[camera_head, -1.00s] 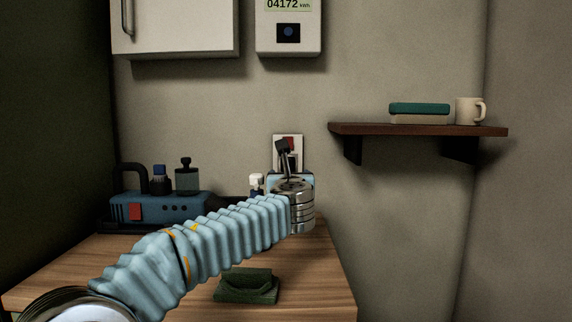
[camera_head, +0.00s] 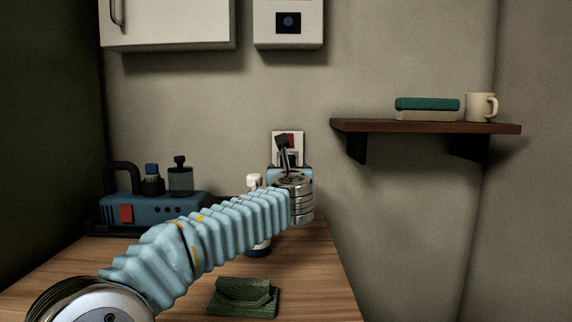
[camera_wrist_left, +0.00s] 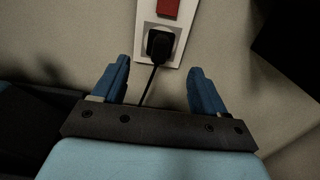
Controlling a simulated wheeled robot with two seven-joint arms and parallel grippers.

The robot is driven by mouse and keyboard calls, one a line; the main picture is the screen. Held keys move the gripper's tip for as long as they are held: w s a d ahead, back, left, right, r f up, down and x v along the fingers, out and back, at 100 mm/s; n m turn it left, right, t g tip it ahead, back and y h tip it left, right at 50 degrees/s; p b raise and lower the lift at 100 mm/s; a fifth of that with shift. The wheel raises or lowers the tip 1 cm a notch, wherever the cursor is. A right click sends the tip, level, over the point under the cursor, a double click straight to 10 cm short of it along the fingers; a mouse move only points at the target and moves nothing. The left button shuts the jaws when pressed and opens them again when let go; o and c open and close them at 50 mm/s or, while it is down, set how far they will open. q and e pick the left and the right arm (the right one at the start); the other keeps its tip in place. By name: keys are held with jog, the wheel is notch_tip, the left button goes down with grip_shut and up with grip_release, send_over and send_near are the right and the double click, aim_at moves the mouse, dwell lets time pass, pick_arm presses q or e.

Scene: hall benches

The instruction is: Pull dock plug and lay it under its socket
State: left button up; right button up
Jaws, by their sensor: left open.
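The dock plug (camera_wrist_left: 159,44) is black and sits in a round socket on a white wall plate (camera_wrist_left: 143,40) with a red switch (camera_wrist_left: 167,9) above it. Its dark cord (camera_wrist_left: 147,84) hangs down between my fingers. In the head view the plate (camera_head: 289,136) shows above the bench, with the lower part hidden by my left arm and gripper. My left gripper (camera_wrist_left: 159,82) is open, with its blue fingers on either side below the plug. The plug appears beyond the fingertips, not held. My right gripper is in neither view.
A blue device (camera_head: 160,211) with a black handle stands at the bench's back left. A white-capped bottle (camera_head: 254,181) is partly behind my arm. A shelf (camera_head: 400,126) with books and a mug juts out right.

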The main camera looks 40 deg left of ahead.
pick_arm(q)
jog(key=shift+p+x, duration=1.15)
jog(key=shift+x, duration=2.7)
grip_shut()
jog(key=b+v, duration=0.2)
jog(key=v, duration=0.4)
